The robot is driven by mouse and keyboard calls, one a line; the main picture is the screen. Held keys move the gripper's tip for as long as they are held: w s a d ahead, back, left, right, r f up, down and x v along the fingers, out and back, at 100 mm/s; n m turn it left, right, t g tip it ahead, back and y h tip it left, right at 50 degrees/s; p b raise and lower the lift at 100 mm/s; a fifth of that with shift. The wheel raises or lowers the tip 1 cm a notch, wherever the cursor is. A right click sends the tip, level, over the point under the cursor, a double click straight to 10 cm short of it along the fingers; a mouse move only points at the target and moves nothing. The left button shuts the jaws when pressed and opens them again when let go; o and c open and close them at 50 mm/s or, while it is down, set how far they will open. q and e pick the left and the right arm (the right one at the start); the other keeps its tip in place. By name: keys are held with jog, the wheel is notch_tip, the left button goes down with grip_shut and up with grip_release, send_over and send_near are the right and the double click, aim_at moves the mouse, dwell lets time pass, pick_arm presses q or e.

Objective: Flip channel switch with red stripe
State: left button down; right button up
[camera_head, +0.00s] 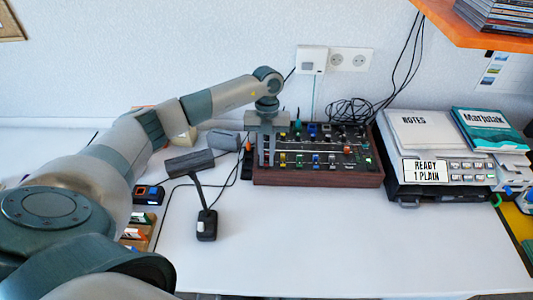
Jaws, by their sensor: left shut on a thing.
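The mixer (320,177) is a dark panel in a reddish-brown wooden case near the back of the table. It carries rows of coloured knobs and small switches. My left gripper (267,162) points down over the left end of its panel. Its fingers are shut on a small part there, which looks like a channel switch, but the fingers hide it. A red stripe is too small to make out from here. A red-orange knob (347,149) shows at the right part of the panel. My right gripper is not in view.
A printer-like unit (462,193) stands right of the mixer with notes and a book (488,130) on top. A black desk microphone (206,224) stands front left of the mixer. Cables run behind the mixer. The white table (330,245) in front is clear.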

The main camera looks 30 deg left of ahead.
pick_arm(q)
jog(key=shift+s+t+y, duration=0.15)
jog(key=shift+t+y, duration=0.15)
jog(key=shift+t, duration=0.1)
jog(key=shift+d+t, duration=0.1)
jog(key=shift+t, duration=0.2)
jog(key=c, duration=2)
grip_release()
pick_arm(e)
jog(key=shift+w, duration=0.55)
pick_arm(q)
jog(key=shift+r, duration=0.1)
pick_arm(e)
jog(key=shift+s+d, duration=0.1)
pick_arm(q)
jog(key=shift+r, duration=0.1)
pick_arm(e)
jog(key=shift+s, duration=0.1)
